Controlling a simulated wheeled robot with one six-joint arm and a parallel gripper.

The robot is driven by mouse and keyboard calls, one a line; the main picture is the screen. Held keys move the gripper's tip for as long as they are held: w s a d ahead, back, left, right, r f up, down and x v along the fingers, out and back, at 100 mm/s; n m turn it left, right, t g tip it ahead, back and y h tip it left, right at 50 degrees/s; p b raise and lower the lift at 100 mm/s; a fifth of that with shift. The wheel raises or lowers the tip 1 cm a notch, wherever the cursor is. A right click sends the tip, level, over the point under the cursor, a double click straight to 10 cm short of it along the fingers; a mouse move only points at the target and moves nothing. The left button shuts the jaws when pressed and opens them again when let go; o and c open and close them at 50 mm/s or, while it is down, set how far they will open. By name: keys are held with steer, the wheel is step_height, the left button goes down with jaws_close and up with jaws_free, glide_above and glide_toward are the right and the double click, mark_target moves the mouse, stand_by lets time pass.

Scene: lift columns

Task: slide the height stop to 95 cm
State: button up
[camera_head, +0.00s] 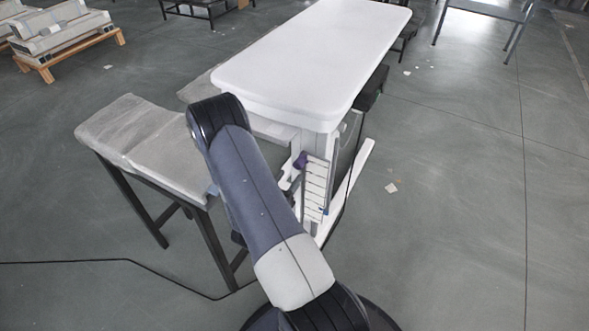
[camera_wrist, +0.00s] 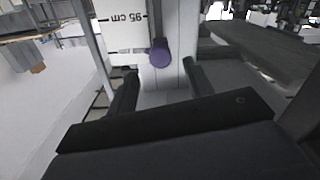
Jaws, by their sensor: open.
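The height stop is a purple knob (camera_wrist: 160,54) in the wrist view, beside a white scale plate (camera_wrist: 121,40) with black tick lines. A "95 cm" label shows upside down on the plate, higher in the picture than the knob. The knob lies between that label's tick and another tick lower in the picture. My gripper (camera_wrist: 160,80) is open, its two dark fingers on either side of the knob's line, with the knob just beyond the tips and not gripped. In the head view the purple knob (camera_head: 300,160) is near the scale's upper end; my arm hides the gripper.
The scale is on a lift column under a white padded table top (camera_head: 315,50). A small blue marker (camera_head: 324,210) sits low on the scale. A grey-covered bench (camera_head: 150,145) stands close to the left of my arm. The floor to the right is open.

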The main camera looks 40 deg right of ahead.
mark_target(297, 167)
steer(key=shift+x, duration=2.35)
steer(key=shift+c, duration=0.6)
jaws_close()
